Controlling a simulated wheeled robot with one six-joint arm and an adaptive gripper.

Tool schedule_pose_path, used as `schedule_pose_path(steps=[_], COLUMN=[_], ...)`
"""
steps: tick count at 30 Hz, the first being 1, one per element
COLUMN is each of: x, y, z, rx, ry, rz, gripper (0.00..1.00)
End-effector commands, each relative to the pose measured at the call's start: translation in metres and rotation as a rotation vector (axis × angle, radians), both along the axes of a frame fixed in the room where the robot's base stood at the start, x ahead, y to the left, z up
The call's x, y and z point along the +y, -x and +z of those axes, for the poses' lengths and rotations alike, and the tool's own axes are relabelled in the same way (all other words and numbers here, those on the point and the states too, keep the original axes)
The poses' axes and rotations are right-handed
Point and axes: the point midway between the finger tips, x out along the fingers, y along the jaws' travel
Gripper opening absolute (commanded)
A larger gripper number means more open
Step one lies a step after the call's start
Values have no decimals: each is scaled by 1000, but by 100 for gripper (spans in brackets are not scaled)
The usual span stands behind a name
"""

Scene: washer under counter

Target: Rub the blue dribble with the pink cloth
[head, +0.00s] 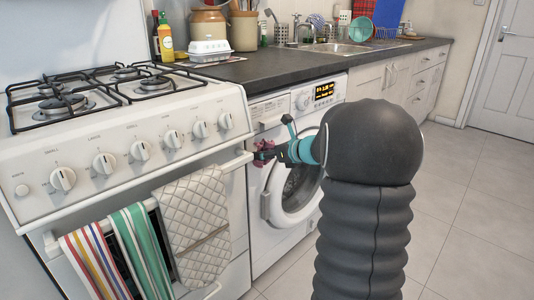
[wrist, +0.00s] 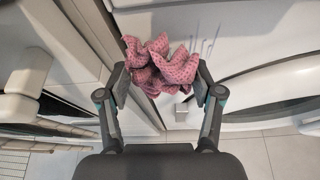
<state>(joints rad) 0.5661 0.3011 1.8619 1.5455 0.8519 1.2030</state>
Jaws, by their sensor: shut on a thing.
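The pink cloth (wrist: 158,68) is dotted and bunched up. My gripper (wrist: 160,88) is shut on it, with a finger on each side, in the wrist view. In the head view my gripper (head: 266,156) holds the cloth (head: 262,146) at the upper left of the washer front, partly hidden by my arm. The blue dribble (wrist: 205,44) shows as a few thin bluish streaks on the white washer front, just right of the cloth in the wrist view. I cannot tell whether the cloth touches the washer face.
The washer (head: 285,104) stands under the dark counter (head: 262,68), its round door (head: 292,192) below and right of my gripper. The cooker (head: 95,150) is close on the left, with towels on its rail. The tiled floor (head: 465,210) is clear at right.

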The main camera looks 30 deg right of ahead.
Motion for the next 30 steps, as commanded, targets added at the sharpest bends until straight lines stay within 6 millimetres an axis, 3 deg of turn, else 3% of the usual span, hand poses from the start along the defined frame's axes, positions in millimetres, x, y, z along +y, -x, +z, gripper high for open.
schedule_pose_path(steps=[30], x=[6], y=[-15], z=[0], rx=[0], ry=[0], rz=[0], gripper=[33])
